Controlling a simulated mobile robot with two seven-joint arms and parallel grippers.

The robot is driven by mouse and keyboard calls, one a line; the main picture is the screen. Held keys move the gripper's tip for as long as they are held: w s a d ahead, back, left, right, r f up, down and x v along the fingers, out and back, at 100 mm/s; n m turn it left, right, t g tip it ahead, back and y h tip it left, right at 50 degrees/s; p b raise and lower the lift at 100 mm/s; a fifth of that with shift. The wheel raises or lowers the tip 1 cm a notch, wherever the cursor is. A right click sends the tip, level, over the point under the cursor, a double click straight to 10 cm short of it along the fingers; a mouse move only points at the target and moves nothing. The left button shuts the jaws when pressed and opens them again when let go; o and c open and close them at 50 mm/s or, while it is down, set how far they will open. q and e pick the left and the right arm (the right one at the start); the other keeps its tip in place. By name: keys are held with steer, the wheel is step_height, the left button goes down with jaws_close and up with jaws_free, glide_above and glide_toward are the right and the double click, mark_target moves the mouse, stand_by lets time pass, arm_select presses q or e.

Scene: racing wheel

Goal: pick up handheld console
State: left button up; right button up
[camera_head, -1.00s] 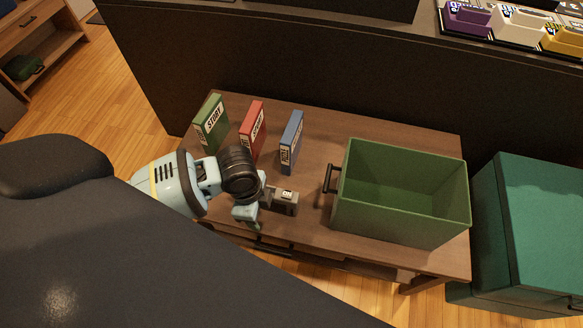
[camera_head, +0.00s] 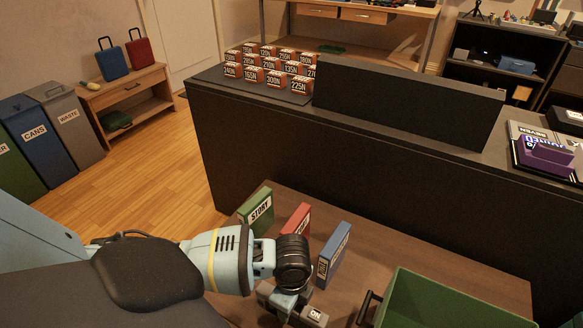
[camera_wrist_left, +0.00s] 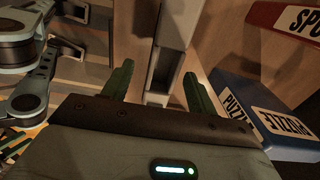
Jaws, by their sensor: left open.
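I cannot make out a handheld console for certain in either view. My left gripper (camera_head: 284,302) is low over the near part of the brown table (camera_head: 375,262), beside a small grey block (camera_head: 315,316) marked ON. In the left wrist view my left gripper (camera_wrist_left: 157,78) has its two green fingers apart. A pale grey upright piece (camera_wrist_left: 172,45) shows beyond and between them; I cannot tell what it is or whether it touches. My right gripper is not in view.
Green (camera_head: 257,214), red (camera_head: 297,220) and blue (camera_head: 334,254) cases stand behind my gripper. The blue case also shows right of the fingers in the wrist view (camera_wrist_left: 265,115). A green bin (camera_head: 440,300) is at right. A dark counter (camera_head: 350,165) blocks the back.

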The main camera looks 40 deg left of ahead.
arm_select(q)
steer(key=f+b, duration=0.1)
steer(key=f, duration=0.3)
steer(key=shift+a+f+b, duration=0.15)
steer(key=shift+a+b, duration=0.05)
steer(key=shift+b, duration=0.1)
steer(key=shift+w+f, duration=0.1)
steer(key=shift+f, duration=0.35)
jaws_close()
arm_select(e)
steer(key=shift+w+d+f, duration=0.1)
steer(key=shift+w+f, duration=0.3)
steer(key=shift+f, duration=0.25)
arm_select(q)
steer(key=shift+r, duration=0.2)
